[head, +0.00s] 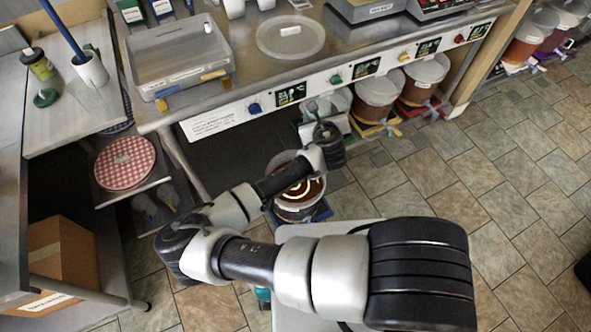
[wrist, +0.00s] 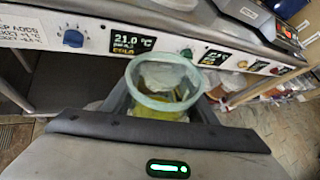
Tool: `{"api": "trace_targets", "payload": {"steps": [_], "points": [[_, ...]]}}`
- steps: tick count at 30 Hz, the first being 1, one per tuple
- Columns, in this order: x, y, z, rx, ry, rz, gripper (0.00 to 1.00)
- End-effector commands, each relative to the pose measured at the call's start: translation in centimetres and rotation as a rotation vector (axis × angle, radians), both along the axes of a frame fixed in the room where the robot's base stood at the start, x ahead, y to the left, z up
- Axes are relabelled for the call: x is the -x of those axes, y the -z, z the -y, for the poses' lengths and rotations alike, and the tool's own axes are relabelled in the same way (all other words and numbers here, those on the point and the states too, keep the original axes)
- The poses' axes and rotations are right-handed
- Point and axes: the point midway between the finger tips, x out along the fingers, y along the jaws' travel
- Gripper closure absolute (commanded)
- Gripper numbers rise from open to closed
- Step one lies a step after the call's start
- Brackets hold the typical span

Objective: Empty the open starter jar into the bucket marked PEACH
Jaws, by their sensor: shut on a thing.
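My gripper (wrist: 163,95) is shut on a clear jar with a pale green rim (wrist: 165,62). In the wrist view its mouth is open, with whitish and yellow contents visible inside. I cannot tell how far it is tilted. In the head view my gripper (head: 322,108) is at the counter's front edge; the jar is not clear there. An open bucket (head: 299,205) with brown contents and a pale swirl stands on a blue base, below and partly behind my forearm. Lidded brown buckets (head: 377,98) (head: 424,80) stand under the counter to the right. No PEACH mark is readable.
The counter front (head: 340,76) carries coloured knobs and small displays. On the counter are a clear tray (head: 180,55) and a round lid (head: 290,36). A red checked round thing (head: 125,162) and a cardboard box (head: 62,250) are at left.

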Motion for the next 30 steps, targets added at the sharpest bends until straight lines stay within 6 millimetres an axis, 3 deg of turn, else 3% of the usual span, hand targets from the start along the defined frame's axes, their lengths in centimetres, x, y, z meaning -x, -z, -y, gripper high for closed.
{"api": "trace_targets", "payload": {"steps": [1, 3, 13, 30], "points": [[0.0, -1.8, 0.0, -0.013, 0.003, 0.008, 0.81], [-0.1, -2.8, 0.0, -0.028, 0.003, 0.014, 0.81], [0.3, -2.4, 0.0, -0.046, 0.003, 0.02, 0.81], [4.8, -3.8, 0.8, -0.258, 0.001, 0.108, 0.81]]}}
